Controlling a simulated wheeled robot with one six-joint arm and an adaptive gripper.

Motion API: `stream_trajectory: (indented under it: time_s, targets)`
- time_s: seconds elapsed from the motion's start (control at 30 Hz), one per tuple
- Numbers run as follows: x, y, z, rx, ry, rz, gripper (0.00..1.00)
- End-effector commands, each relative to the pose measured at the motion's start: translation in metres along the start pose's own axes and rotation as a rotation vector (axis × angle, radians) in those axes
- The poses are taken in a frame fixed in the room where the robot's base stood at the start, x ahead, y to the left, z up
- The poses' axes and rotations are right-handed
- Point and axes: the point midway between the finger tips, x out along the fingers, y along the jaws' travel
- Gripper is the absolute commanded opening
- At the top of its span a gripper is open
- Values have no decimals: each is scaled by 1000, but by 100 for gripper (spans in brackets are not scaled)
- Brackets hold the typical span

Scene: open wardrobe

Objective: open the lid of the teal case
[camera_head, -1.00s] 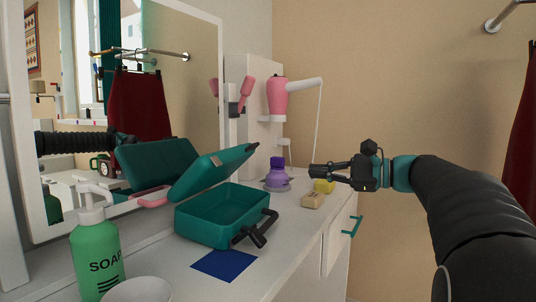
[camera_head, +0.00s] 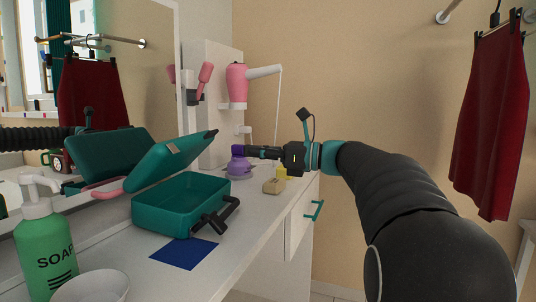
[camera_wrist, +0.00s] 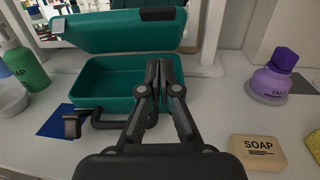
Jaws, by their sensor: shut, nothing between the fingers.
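The teal case (camera_head: 180,208) stands on the white counter below the mirror. Its lid (camera_head: 172,160) is raised and tilted back, so the empty-looking inside shows. A dark handle (camera_head: 215,215) sticks out at the front of the case. In the wrist view the case (camera_wrist: 105,86) and raised lid (camera_wrist: 120,33) lie ahead of the fingers. My gripper (camera_head: 250,152) is to the right of the case in the head view, apart from the lid, and its fingers overlap the purple bottle behind. In the wrist view my gripper (camera_wrist: 158,68) is shut and empty, covering the case's right part.
A green soap bottle (camera_head: 45,245), a white bowl (camera_head: 92,286) and a blue cloth (camera_head: 183,252) are left and front of the case. A purple bottle (camera_head: 239,168), soap bar (camera_head: 273,187) and yellow sponge (camera_wrist: 314,145) stand to its right. The mirror is behind.

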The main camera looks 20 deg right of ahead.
Motion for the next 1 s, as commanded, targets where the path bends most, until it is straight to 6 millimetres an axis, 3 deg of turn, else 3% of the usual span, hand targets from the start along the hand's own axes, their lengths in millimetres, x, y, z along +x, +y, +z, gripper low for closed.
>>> stream_trajectory:
  time_s: [0.2,0.4,1.0]
  targets:
    - [42,1,-1,-1,0,5,0]
    - [61,0,19,-4,0,1,0]
    - [71,0,29,-1,1,1,0]
